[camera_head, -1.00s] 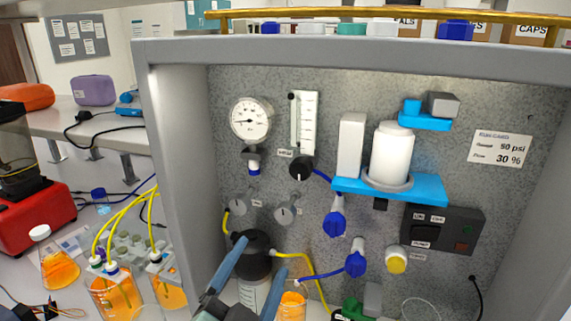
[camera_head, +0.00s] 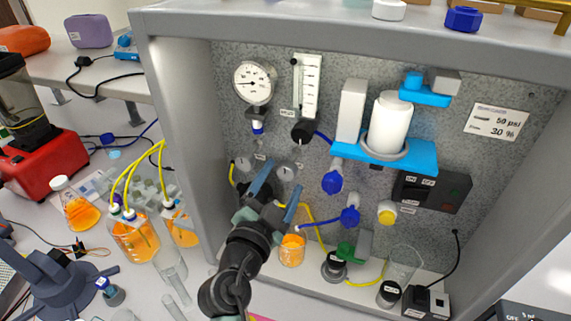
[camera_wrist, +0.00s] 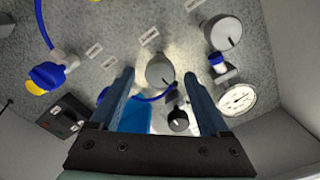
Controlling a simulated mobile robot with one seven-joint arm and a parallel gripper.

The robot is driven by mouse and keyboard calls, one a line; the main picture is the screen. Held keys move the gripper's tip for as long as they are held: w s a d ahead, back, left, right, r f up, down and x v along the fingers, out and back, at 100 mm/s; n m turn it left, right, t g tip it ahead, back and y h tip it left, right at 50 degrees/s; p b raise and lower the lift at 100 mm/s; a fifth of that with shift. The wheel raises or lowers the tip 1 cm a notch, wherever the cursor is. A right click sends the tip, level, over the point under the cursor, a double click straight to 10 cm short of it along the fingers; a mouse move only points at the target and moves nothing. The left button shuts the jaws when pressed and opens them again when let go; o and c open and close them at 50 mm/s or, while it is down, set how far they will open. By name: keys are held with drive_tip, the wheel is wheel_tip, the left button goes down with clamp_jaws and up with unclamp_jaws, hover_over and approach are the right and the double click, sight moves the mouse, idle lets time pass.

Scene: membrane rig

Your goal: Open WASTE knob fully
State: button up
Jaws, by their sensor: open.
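Two round grey knobs are on the speckled panel below the gauge. The left grey knob (camera_head: 242,164) also shows at the upper right of the wrist view (camera_wrist: 221,32). The right grey knob (camera_head: 286,172) shows at the middle of the wrist view (camera_wrist: 160,70), with a dark pointer line. I cannot read the small labels, so I cannot tell which knob is WASTE. My gripper (camera_head: 283,170) is open and empty, its blue fingers pointing at the panel. In the wrist view my gripper (camera_wrist: 164,76) has the right grey knob between its fingertips; I see no contact.
A pressure gauge (camera_head: 254,83), a black knob (camera_head: 302,131) and blue valves (camera_head: 333,182) (camera_head: 350,215) surround the area. A blue shelf (camera_head: 420,158) holds a white canister. The cabinet's left wall (camera_head: 178,120) is close by.

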drive_tip(key=shift+p+x, duration=0.3)
drive_tip(key=shift+x, duration=1.1)
clamp_jaws()
